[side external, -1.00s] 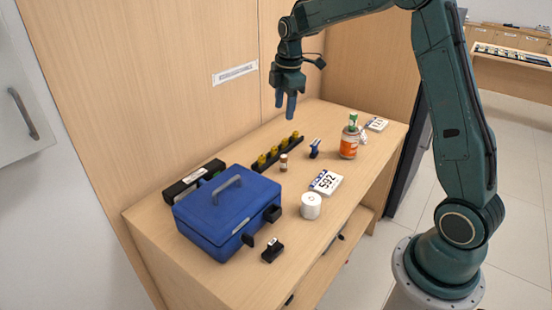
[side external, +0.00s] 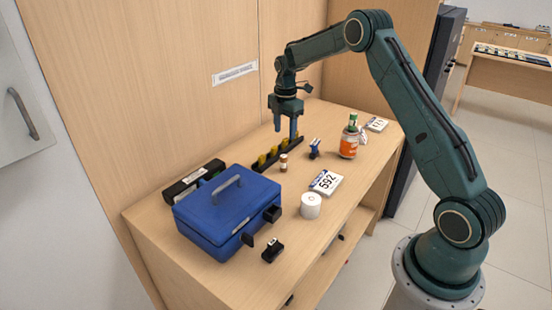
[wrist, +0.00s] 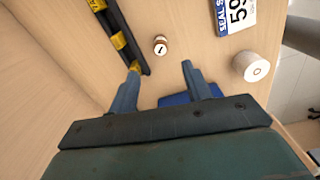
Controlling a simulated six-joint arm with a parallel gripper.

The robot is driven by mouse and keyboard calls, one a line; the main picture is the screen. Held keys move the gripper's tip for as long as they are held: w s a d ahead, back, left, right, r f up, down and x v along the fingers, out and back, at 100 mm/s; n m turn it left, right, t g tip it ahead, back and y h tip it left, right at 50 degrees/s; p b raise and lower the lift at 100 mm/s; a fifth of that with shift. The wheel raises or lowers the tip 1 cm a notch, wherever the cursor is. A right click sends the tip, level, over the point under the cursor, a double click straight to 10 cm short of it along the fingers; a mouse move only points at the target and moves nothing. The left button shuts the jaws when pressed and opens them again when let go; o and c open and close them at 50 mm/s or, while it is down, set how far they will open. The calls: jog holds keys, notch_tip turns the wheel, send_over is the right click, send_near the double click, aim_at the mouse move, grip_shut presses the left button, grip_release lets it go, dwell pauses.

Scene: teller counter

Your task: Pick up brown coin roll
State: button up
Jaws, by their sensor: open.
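The brown coin roll (side external: 283,163) stands upright on the counter, a short brown cylinder with a pale band, just in front of the black rack. In the wrist view the coin roll (wrist: 160,46) shows end-on with a white top, ahead of the fingertips and centred between them. My gripper (side external: 285,135) is open and empty, pointing down above the rack area, apart from the roll. In the wrist view the two fingers of my gripper (wrist: 160,67) are spread with bare counter between them.
A black rack (side external: 262,168) with yellow rolls runs close beside the coin roll. A blue cash box (side external: 225,205), white paper roll (side external: 311,206), number card (side external: 326,183), blue stamp-like item (side external: 314,149) and orange-labelled jar (side external: 348,146) stand around. The counter's front right is partly clear.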

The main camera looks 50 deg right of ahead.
aim_at(284, 156)
jog(key=shift+f, duration=4)
jog(key=shift+a+f, duration=0.15)
jog(key=shift+f, duration=2.45)
grip_shut()
